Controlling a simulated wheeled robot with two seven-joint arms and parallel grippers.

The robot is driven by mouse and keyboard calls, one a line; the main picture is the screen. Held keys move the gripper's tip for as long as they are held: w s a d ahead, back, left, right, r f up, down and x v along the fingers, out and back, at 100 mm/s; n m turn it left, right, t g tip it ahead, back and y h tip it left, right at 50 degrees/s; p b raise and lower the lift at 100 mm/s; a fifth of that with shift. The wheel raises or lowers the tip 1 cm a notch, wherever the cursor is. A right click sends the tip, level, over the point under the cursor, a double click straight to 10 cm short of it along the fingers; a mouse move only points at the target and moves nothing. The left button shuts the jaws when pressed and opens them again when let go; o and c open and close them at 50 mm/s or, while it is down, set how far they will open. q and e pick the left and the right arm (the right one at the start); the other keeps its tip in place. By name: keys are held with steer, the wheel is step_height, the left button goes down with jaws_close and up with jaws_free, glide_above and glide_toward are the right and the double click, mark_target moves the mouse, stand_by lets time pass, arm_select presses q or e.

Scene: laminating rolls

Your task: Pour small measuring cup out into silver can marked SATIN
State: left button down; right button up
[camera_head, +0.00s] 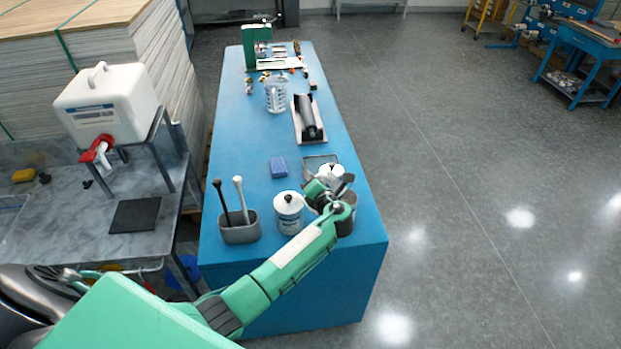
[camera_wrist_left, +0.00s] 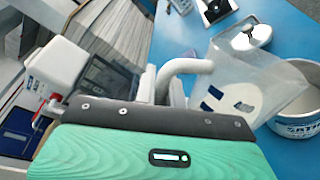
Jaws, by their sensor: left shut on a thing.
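My left gripper (camera_head: 335,195) is over the near right part of the blue bench. In the left wrist view it is shut on the pale handle of a clear small measuring cup (camera_wrist_left: 215,60) with white contents. The cup looks tilted and sits beside or partly over the open silver can (camera_wrist_left: 296,128), whose label partly reads SATIN. I cannot tell whether anything is flowing. In the head view the silver can (camera_head: 349,199) is mostly hidden behind my gripper, and the cup is not clear. My right gripper is not in view.
A white lidded can (camera_head: 290,214) and a grey holder (camera_head: 240,233) with two tools stand left of my gripper. A blue block (camera_head: 279,167), a roller tray (camera_head: 308,120) and a clear jug (camera_head: 276,96) are farther back. The bench's right edge is close.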

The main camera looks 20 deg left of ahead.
mark_target(322, 173)
arm_select(q)
steer(key=shift+r, duration=0.1)
steer(key=shift+w+d+r+m+g, duration=0.35)
steer(key=shift+w+m, duration=0.2)
steer(key=shift+m, duration=0.25)
steer(key=shift+f, duration=0.1)
steer(key=shift+d, duration=0.1)
stand_by(0.5)
steer(key=shift+w+d+r+m, duration=0.4)
steer(key=shift+w+r+m, duration=0.25)
steer(key=shift+r+m, duration=0.1)
steer(key=shift+r, duration=0.1)
stand_by(0.8)
steer(key=shift+w+d+r+m, duration=0.5)
steer(key=shift+w+r+m, duration=0.1)
steer(key=shift+w, duration=0.1)
steer(key=shift+g+y, duration=0.25)
steer(key=shift+y, duration=0.05)
